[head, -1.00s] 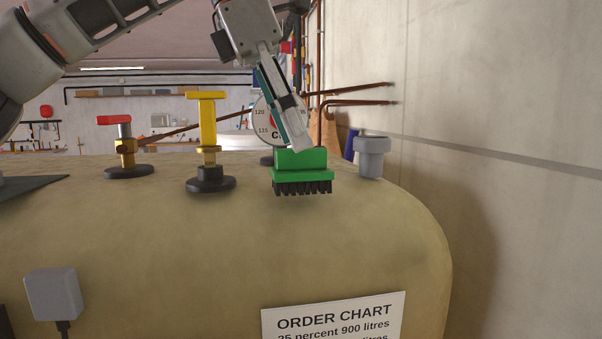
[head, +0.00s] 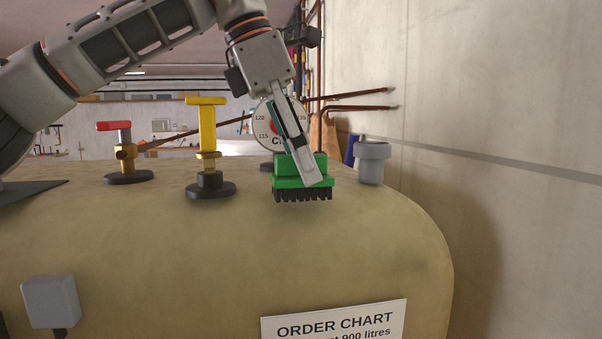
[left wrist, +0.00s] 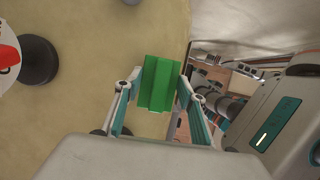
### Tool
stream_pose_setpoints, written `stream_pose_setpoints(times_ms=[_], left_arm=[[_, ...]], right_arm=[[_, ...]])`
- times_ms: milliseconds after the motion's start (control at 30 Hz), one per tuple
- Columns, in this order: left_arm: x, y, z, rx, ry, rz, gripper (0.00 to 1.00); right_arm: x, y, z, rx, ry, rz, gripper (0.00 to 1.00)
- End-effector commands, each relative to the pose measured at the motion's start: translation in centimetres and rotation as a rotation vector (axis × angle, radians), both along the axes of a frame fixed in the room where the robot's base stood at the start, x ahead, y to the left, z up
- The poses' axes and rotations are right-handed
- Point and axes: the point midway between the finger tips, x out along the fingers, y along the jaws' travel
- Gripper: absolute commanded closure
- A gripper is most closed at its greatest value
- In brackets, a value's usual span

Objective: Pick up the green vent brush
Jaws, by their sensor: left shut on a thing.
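The green vent brush (head: 286,182) stands with its dark bristles down on top of the tan tank (head: 340,240), in the head view. My left gripper (head: 309,178) has come down over it from above, its near finger covering part of the brush's right side. In the left wrist view the brush (left wrist: 160,84) sits between the two fingers of my left gripper (left wrist: 157,100), which is shut on it. The far finger is mostly hidden behind the brush in the head view. My right gripper is in no view.
A grey capped pipe (head: 371,162) stands close to the right of the brush. A yellow T-handled fitting (head: 207,140) and a red-handled valve (head: 122,150) stand to the left. A round gauge (head: 268,125) is behind. A concrete wall (head: 500,120) bounds the right.

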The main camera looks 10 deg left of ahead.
Motion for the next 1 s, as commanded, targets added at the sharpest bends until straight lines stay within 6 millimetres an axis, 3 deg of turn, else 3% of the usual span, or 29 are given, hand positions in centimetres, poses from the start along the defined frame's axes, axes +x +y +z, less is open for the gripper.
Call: stream_pose_setpoints(times_ms=[233,667,1000], left_arm=[[0.0,0.0,1.0,0.001,-0.001,0.002,0.83],[0.0,-0.1,7.7,-0.001,-0.003,0.003,0.83],[0.0,0.0,9.9,0.000,-0.001,0.000,0.83]], right_arm=[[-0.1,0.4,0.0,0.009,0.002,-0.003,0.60],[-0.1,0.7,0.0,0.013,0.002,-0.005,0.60],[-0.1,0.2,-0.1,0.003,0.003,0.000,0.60]])
